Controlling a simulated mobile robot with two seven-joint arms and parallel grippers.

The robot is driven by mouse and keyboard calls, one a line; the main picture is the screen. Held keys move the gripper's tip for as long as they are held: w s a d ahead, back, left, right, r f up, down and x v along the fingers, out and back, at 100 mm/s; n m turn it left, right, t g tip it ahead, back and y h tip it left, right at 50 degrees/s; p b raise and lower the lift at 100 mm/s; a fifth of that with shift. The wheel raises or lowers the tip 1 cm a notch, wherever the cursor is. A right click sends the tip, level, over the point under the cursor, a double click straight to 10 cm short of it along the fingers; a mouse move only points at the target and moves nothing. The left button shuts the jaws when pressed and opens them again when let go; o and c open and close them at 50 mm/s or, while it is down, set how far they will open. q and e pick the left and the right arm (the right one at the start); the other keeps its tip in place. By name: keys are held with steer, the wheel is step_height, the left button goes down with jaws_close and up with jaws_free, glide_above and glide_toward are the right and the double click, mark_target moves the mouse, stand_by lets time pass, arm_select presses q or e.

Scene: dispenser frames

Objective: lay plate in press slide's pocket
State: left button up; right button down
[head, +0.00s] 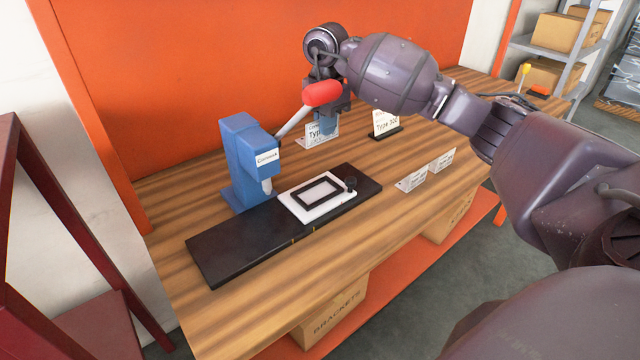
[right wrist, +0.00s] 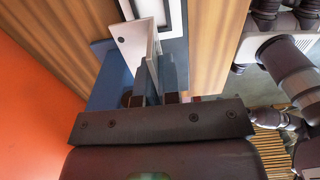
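The press (head: 248,165) is blue, with a red-handled lever (head: 322,93). Its white slide (head: 345,203) sits out on the black rail, with a black rectangular frame around a pale pocket (head: 321,191) that looks bare. Part of the slide shows at the top of the right wrist view (right wrist: 178,15). My right gripper (head: 327,122) points down above the bench, behind the slide in the picture. In the right wrist view its fingers (right wrist: 157,78) are shut on the thin pale plate (right wrist: 138,38), which has a small dark hole. In the head view the plate is hard to make out. My left gripper is not in view.
A Type card (head: 319,140) stands behind my gripper, partly covered. Another card (head: 385,124) on a dark base stands to its right.

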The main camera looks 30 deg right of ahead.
step_height(320, 180, down, 16)
steer(key=shift+f+b, duration=0.1)
steer(key=shift+b, duration=0.65)
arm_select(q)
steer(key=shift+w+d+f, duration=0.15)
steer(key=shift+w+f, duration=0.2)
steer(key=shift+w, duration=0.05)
arm_select(e)
steer(key=shift+w, duration=0.1)
steer(key=shift+f, duration=0.15)
steer(key=c, duration=1.3)
jaws_free()
steer(key=shift+c, duration=0.2)
